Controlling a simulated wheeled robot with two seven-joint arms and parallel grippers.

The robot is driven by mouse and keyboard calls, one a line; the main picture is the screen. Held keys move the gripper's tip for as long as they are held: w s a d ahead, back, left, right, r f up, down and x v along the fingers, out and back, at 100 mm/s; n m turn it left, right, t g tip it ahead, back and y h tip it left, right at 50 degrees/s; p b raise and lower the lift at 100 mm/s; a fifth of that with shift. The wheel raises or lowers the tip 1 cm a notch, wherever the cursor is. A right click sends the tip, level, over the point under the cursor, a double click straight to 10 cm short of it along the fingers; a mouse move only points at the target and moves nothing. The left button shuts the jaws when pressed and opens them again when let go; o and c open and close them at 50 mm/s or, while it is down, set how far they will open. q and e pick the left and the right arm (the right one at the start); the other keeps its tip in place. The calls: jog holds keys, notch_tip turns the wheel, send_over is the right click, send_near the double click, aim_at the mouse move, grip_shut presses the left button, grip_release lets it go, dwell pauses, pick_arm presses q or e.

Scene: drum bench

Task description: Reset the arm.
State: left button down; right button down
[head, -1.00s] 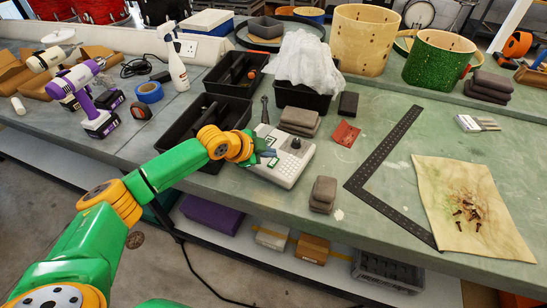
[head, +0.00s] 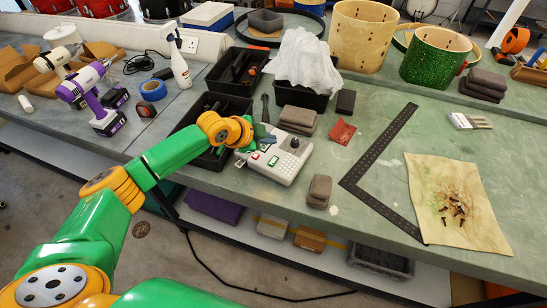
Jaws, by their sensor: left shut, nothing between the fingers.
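My left arm comes in from the lower left, green with yellow joints. Its gripper (head: 262,142) is shut and empty, at the upper left of a light grey control box (head: 288,172). The box has a black knob on top, and a red and a green button show near its left edge. The gripper partly covers the box's back left corner; I cannot tell whether it touches the box. My right gripper is not in view.
Black trays (head: 238,72) stand behind and left of the box. Grey pads (head: 297,120) lie behind it, with another pad stack (head: 319,190) to its right. A black metal square (head: 378,150) and a stained cloth (head: 455,228) with screws lie further right. The bench's front edge is close.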

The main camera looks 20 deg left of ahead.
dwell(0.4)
pick_arm(q)
jog(key=s+d+f+n+g, duration=0.1)
jog(key=s+d+f+n, duration=0.1)
jog(key=s+d+f, duration=0.45)
jog(key=s+d+f+n+g, duration=0.1)
jog(key=s+d+f+g, duration=0.15)
jog(key=s, duration=0.65)
jog(key=s+a+n+y, duration=0.4)
jog(key=s+a+n, duration=0.5)
jog(key=s, duration=0.5)
notch_tip(320, 180, down, 19)
jog(key=s+g+b, duration=0.1)
jog(key=s+g, duration=0.2)
jog(key=s+a+f+b, duration=0.1)
jog(key=s+a+f, duration=0.1)
jog(key=s+f, duration=0.8)
jog(key=shift+s+a+f+g, duration=0.25)
jog(key=shift+s+f+g, duration=0.1)
jog(key=shift+s, duration=0.6)
